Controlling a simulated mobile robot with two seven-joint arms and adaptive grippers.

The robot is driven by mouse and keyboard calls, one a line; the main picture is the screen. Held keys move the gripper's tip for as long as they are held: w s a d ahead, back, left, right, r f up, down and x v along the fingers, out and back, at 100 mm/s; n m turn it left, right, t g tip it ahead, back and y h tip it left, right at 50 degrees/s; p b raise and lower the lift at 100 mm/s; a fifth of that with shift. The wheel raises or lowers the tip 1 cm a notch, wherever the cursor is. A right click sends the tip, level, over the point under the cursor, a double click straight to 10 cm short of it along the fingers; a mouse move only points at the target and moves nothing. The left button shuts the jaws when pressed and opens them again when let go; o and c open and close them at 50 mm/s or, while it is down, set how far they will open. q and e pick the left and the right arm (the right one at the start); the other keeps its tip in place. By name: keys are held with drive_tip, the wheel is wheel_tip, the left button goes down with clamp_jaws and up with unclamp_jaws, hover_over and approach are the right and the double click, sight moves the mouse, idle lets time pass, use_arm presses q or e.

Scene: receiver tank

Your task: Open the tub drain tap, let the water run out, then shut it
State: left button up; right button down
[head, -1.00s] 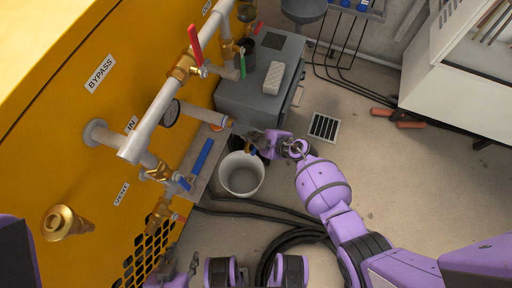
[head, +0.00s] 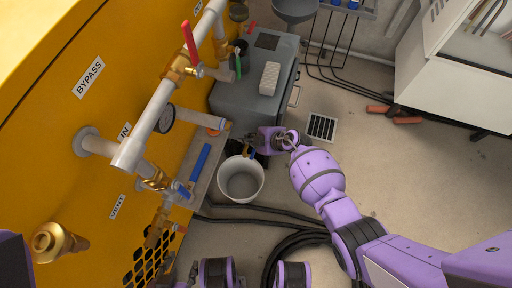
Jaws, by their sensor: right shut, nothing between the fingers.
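A grey tub (head: 245,93) stands against the yellow machine. Below its front corner, a small tap (head: 250,153) with a bit of blue and brass shows at the rim of a white bucket (head: 241,195). My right gripper (head: 256,146) is shut and empty, close beside the tap. Whether it touches the tap cannot be told, as it hides part of it. The handle's angle is too small to read. The bucket stands upright on the floor; its inside looks grey, and I cannot make out a stream. My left gripper (head: 190,274) is partly in view at the bottom edge, its fingers unclear.
Pipes with a red-handled valve (head: 190,45) and a blue-handled valve (head: 182,191) stick out from the machine at left. Black hoses (head: 285,245) lie on the floor below the bucket. A floor grate (head: 321,128) and open floor lie to the right.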

use_arm(q)
wheel_tip(320, 180, down, 8)
drive_tip(key=s+b, duration=0.1)
drive_tip(key=b, duration=0.6)
drive_tip(key=shift+a+r+g, duration=0.25)
drive_tip(key=shift+a+g, duration=0.05)
drive_tip(key=shift+a, duration=0.1)
drive_tip(key=shift+w, duration=0.15)
drive_tip(key=shift+w+d+r, duration=0.15)
drive_tip(key=shift+w+r, duration=0.1)
drive_tip(key=shift+w, duration=0.2)
